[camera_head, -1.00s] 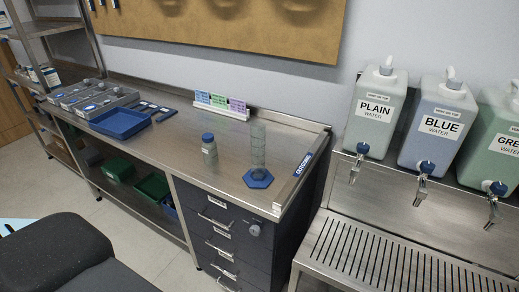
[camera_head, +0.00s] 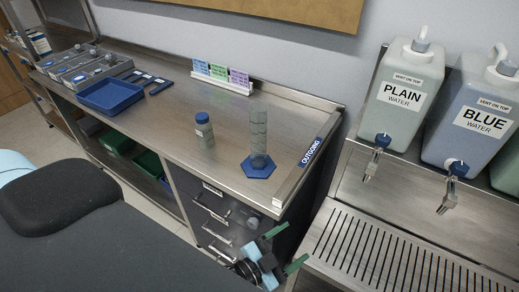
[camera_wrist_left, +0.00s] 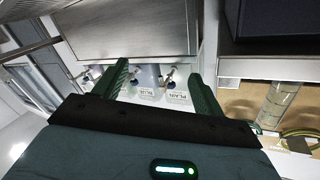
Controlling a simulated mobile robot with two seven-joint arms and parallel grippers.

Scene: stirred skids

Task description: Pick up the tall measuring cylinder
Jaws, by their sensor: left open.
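The tall measuring cylinder (camera_head: 258,132) is clear and graduated, and stands upright on a blue hexagonal base near the right end of the steel counter. A shorter capped bottle (camera_head: 205,131) stands just left of it. My left gripper (camera_head: 284,248), with green fingers, is open and empty, in front of the drawers, below and to the right of the cylinder and well apart from it. In the left wrist view the open fingers (camera_wrist_left: 159,70) have nothing between them. A clear upright vessel shows at that view's right edge; I cannot tell whether it is the cylinder. My right gripper is not in view.
The counter (camera_head: 175,125) has a raised right edge marked OUTGOING (camera_head: 312,150). Colored cards (camera_head: 222,77) stand at its back, and a blue tray (camera_head: 112,96) lies to the left. PLAIN (camera_head: 404,90) and BLUE (camera_head: 475,120) water containers stand right, above a slotted drain (camera_head: 390,240).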

